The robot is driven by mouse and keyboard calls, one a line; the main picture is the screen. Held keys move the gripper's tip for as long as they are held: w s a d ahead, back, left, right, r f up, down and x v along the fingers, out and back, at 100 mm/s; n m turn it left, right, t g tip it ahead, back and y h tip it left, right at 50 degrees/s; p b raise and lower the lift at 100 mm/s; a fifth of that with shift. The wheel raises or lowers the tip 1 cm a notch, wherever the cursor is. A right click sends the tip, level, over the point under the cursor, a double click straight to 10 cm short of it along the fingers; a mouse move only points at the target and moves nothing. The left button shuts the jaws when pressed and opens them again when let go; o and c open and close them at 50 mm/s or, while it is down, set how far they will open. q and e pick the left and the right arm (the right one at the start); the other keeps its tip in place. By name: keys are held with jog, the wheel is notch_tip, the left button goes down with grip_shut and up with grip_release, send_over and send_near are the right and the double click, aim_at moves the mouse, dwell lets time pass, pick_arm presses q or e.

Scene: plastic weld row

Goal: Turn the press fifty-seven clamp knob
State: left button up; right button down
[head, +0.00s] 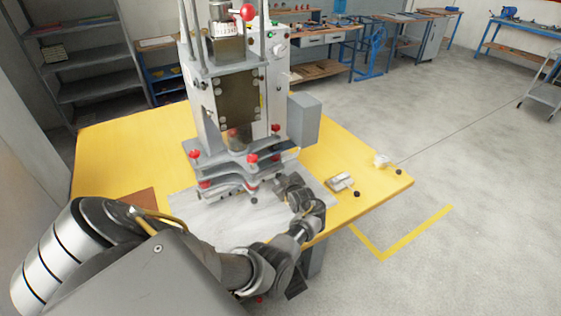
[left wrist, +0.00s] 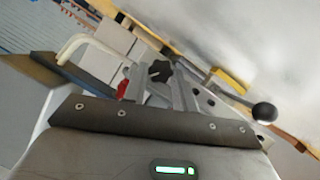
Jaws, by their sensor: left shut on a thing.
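The press (head: 235,95) stands on a yellow table, with a grey clamp plate low on its front and several red knobs (head: 252,158) around it. My left gripper (head: 283,182) reaches in from the front, at the right side of the clamp plate. In the left wrist view, a black star-shaped clamp knob (left wrist: 160,70) sits between the fingers of my left gripper (left wrist: 157,80), which is shut on it. A red knob (left wrist: 122,90) is just left of the fingers. In the head view the gripped knob is hidden by the gripper. My right gripper is out of view.
A lever with a black ball (left wrist: 263,112) is close to the right of the fingers. The yellow table (head: 375,190) carries small metal parts (head: 341,181) at its right. A grey shelf (head: 95,60) stands behind left.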

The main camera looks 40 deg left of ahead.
pick_arm(q)
jog(key=shift+m, duration=0.3)
dwell(0.4)
jog(key=o, duration=1)
jog(key=shift+c, duration=0.2)
jog(key=shift+d+r+p, duration=0.25)
jog(key=shift+d+p, duration=0.05)
jog(key=shift+p, duration=0.1)
jog(key=p+v, duration=0.6)
jog(key=v, duration=0.4)
jog(key=shift+d+f, duration=0.1)
